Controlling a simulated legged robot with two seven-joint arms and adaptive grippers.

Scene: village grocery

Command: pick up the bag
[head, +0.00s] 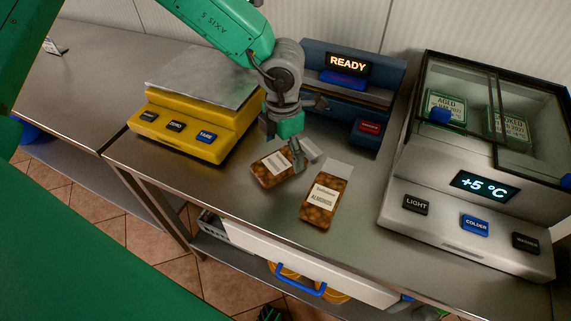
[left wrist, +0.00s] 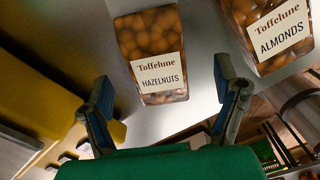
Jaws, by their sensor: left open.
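A clear bag of hazelnuts (head: 267,172) with a white label lies on the steel counter, partly hidden by a finger of my left gripper. A similar bag of almonds (head: 322,200) lies just right of it. My left gripper (head: 283,143) is over the hazelnuts bag's upper right part, open and empty. In the left wrist view, the hazelnuts bag (left wrist: 152,48) shows ahead, between the spread fingers of my left gripper (left wrist: 166,92). The almonds bag (left wrist: 278,30) is at the upper right there, beyond the right finger. My right gripper is not in view.
A yellow scale (head: 185,122) stands left of the bags. A blue machine reading READY (head: 350,85) stands behind them. A glass-lidded cooler (head: 470,190) stands at the right. The counter's front edge (head: 240,222) is close below the bags.

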